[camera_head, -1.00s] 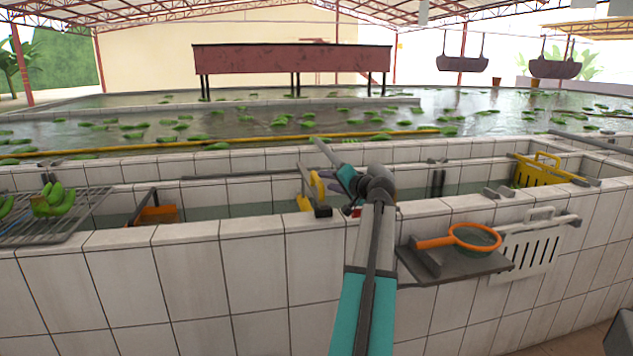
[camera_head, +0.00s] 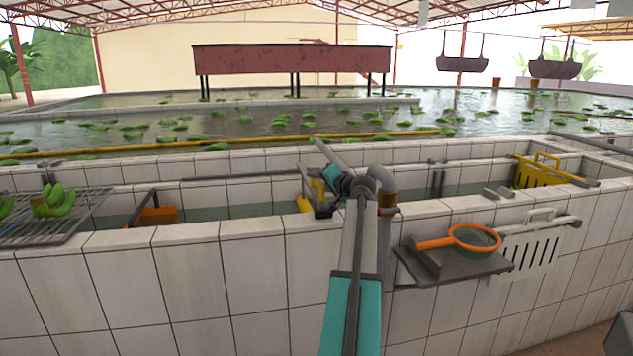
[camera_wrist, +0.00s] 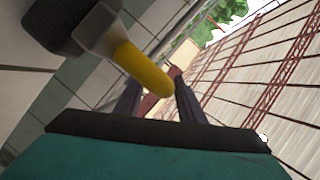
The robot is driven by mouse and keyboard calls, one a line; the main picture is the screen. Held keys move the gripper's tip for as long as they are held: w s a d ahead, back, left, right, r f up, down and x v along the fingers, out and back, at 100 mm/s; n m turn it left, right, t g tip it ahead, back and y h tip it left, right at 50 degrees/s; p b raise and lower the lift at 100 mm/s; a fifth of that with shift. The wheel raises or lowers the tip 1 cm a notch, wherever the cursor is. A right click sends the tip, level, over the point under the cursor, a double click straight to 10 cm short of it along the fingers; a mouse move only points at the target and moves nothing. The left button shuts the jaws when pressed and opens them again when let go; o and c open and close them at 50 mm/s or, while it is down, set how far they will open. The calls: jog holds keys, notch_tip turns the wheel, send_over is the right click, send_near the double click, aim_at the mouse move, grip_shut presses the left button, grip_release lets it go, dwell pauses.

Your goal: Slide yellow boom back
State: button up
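A long thin yellow boom (camera_head: 250,140) lies across the pond water behind the tiled trough in the head view. A shorter yellow bar (camera_head: 317,188) stands at the trough beside my wrist. In the wrist view a yellow rounded handle (camera_wrist: 143,68) with a grey collar slants down toward my gripper (camera_wrist: 157,86). The two dark fingers are apart, with the handle's end between or just in front of them. I cannot tell whether they touch it. In the head view my wrist mostly hides the fingers.
The white tiled trough wall (camera_head: 255,265) runs across the front. A grey pipe (camera_head: 384,184) rises just right of my wrist. A shelf holds an orange-rimmed net (camera_head: 474,238). A wire rack (camera_head: 85,218) with green bananas is at left, a yellow slotted panel (camera_head: 540,172) at right.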

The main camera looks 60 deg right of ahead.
jog(key=shift+w, duration=0.15)
grip_shut()
jog(key=shift+d, duration=0.1)
